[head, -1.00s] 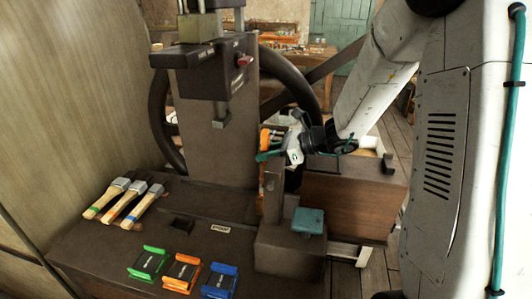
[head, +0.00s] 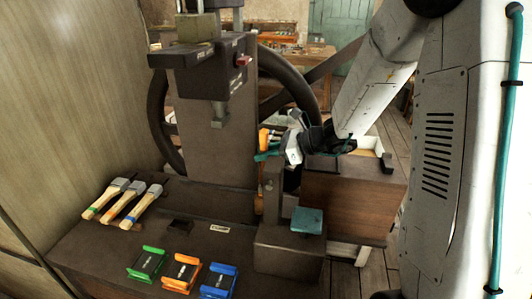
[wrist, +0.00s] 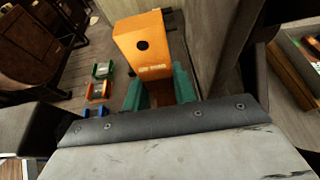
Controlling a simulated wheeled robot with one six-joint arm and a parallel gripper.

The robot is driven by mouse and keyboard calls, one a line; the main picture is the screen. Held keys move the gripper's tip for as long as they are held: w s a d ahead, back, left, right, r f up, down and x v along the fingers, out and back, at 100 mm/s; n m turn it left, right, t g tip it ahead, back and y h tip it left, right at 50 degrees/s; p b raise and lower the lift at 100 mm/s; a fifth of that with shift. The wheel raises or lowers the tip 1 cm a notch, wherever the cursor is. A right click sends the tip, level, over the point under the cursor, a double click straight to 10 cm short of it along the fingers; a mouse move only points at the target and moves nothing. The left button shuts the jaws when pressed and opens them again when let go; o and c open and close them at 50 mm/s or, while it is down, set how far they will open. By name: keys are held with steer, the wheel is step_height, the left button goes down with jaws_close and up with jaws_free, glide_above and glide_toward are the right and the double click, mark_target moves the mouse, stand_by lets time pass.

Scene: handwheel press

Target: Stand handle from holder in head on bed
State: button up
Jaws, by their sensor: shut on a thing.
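My gripper (wrist: 158,92) has teal fingers shut on an orange block (wrist: 140,52) with a dark round hole and a small label. In the head view my gripper (head: 268,153) is beside the press column, and part of the orange block (head: 264,138) shows there. Three wooden handles (head: 127,207) with grey metal ends and green, orange and blue bands lie side by side at the left of the dark press bed (head: 100,248). No handle is in my gripper. I cannot tell whether a head stands on the bed under the press ram (head: 217,115).
Green (head: 147,263), orange (head: 181,272) and blue (head: 219,281) cradles sit along the bed's front. A dark block with a teal pad (head: 307,220) and a wooden box (head: 345,200) stand right of the press. The handwheel (head: 300,80) is behind the column.

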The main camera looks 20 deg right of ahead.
steer(key=shift+f, duration=0.5)
steer(key=o, duration=1.1)
steer(key=shift+c, duration=0.2)
steer(key=shift+r, duration=0.1)
